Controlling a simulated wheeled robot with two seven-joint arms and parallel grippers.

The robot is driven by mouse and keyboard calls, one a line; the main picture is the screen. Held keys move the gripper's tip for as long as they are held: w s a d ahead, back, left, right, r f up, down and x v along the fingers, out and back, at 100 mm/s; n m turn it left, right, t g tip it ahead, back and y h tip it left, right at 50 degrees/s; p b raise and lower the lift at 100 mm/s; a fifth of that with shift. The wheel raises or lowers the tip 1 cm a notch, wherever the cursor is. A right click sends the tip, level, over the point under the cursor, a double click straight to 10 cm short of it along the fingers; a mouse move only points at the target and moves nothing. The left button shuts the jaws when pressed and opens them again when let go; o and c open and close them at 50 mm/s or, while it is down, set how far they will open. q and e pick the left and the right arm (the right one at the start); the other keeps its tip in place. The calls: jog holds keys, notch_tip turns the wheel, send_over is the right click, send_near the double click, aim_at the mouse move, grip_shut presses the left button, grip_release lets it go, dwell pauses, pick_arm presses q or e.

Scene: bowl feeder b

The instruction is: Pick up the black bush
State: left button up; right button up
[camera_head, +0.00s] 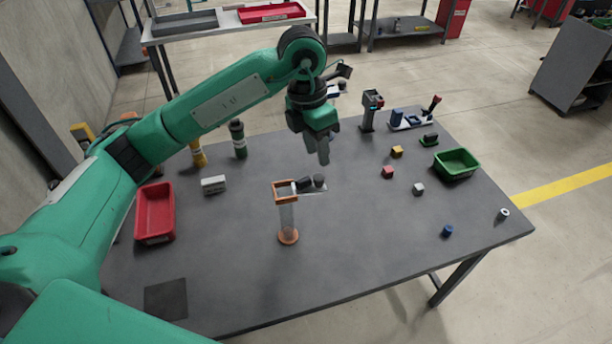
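A small black cylinder (319,181), which looks like the black bush, stands on a small light plate (317,189) near the middle of the table. No held object shows. My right gripper is not in view.
A red bin (155,212) is on the left and a green bin (457,164) on the right. Small coloured blocks (397,152) lie between. A white box (213,185) and a dark green bottle (238,139) stand left of the tube. The front middle of the table is clear.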

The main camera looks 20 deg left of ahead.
pick_arm(q)
jog(key=w+a+r+y, duration=0.1)
jog(key=a+y, duration=0.1)
jog(key=a, duration=0.1)
jog(key=p, duration=0.2)
send_over(303, 180)
jog(key=f, duration=0.8)
jog(key=shift+s, duration=0.2)
jog(key=shift+w+f+p, duration=0.1)
jog(key=shift+f+p, duration=0.25)
jog(key=shift+f, duration=0.15)
notch_tip(303, 180, down, 3)
jog(key=shift+w+f+p, duration=0.15)
jog(key=shift+p, duration=0.7)
jog(key=shift+f, duration=0.5)
grip_shut()
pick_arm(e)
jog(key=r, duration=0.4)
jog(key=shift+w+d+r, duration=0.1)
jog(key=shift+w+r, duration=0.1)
pick_arm(q)
jog(key=shift+r, duration=0.1)
